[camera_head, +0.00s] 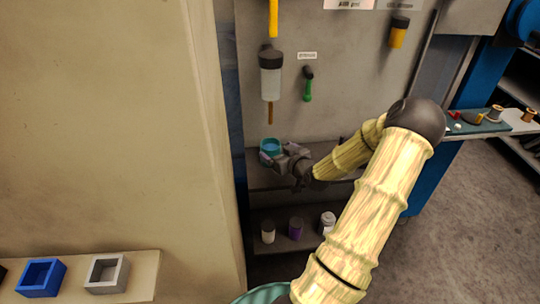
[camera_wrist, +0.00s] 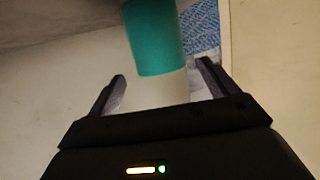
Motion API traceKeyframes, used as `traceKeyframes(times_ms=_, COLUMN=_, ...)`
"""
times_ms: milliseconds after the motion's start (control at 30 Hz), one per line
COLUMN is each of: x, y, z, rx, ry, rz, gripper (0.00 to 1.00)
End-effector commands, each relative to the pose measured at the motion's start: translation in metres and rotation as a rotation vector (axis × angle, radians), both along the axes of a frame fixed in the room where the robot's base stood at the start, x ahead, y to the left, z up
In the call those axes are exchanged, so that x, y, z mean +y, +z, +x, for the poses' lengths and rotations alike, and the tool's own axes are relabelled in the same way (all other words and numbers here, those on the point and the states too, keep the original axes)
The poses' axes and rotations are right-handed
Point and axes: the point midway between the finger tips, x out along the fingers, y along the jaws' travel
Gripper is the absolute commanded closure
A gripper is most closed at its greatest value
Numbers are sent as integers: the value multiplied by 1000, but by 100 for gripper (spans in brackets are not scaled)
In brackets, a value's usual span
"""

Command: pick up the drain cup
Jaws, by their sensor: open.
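The drain cup looks like a teal cup (camera_head: 270,145) with a blue inside, just above the upper shelf's left end in the head view. In the wrist view the teal cup (camera_wrist: 156,40) hangs down from the top edge, its end near the level of my fingertips. My gripper (camera_head: 273,158) is beside the cup, its open fingers pointing towards it. The wrist view shows the two dark fingers spread apart, with the cup between or just beyond their tips. I cannot tell whether they touch it. Part of the cup is hidden by the gripper in the head view.
A clear container with a dark cap (camera_head: 271,76) hangs on the grey panel above the cup. A green-handled tool (camera_head: 308,85) hangs to its right. Small bottles (camera_head: 296,228) stand on the lower shelf. A tan wall (camera_head: 110,120) rises close on the left.

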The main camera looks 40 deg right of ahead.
Motion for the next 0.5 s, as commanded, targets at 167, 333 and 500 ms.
traceKeyframes(times_ms=167, x=-2, y=-2, z=6, rx=1, ry=-1, rz=-1, gripper=14)
traceKeyframes(times_ms=333, x=-2, y=-2, z=6, rx=1, ry=-2, rz=0, gripper=14)
traceKeyframes(times_ms=500, x=-3, y=-4, z=14, rx=0, ry=-1, rz=1, gripper=14)
